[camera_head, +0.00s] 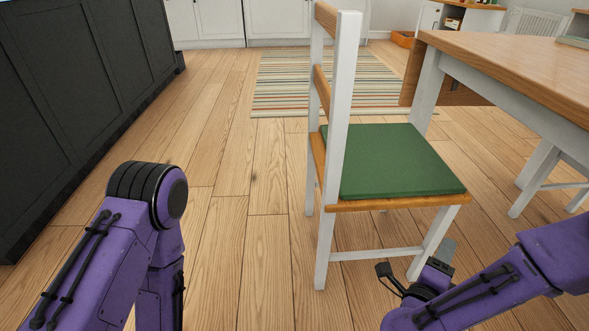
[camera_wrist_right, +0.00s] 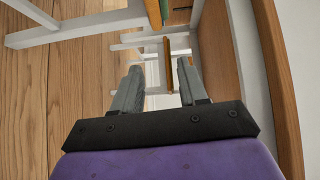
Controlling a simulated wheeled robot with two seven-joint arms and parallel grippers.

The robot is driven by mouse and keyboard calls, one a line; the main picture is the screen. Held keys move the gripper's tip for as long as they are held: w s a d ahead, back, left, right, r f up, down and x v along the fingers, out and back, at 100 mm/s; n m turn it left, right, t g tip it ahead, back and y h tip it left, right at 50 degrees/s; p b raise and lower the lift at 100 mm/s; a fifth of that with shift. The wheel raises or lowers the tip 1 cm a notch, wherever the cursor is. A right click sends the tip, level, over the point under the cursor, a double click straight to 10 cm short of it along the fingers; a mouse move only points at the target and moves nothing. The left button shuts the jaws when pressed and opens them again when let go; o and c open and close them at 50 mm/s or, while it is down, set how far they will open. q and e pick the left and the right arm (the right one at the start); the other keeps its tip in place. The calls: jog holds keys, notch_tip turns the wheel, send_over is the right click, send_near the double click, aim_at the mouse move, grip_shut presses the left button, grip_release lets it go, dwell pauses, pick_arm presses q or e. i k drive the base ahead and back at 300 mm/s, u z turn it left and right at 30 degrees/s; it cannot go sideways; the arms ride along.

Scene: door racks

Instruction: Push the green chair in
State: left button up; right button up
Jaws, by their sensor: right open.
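The green chair is a white and wood chair with a green cushion (camera_head: 390,160). It stands upright in the head view, its backrest on the left and its seat facing the table (camera_head: 520,65) at right. My right gripper (camera_head: 436,262) is low, beside the chair's near front leg and below seat level. In the right wrist view its two fingers (camera_wrist_right: 160,88) are apart with nothing between them. White chair bars and a thin green strip (camera_wrist_right: 153,14) show beyond them. I cannot tell whether the gripper touches the chair. My left arm shows, but its gripper is out of view.
A dark cabinet (camera_head: 75,95) runs along the left. A striped rug (camera_head: 285,82) lies behind the chair. Another white chair (camera_head: 547,180) stands under the table at right. The wood floor (camera_head: 245,170) between cabinet and green chair is clear.

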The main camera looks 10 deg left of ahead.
aim_at(382, 167)
jog(key=u, duration=1.65)
jog(key=i, duration=3.2)
jog(key=z, duration=3.15)
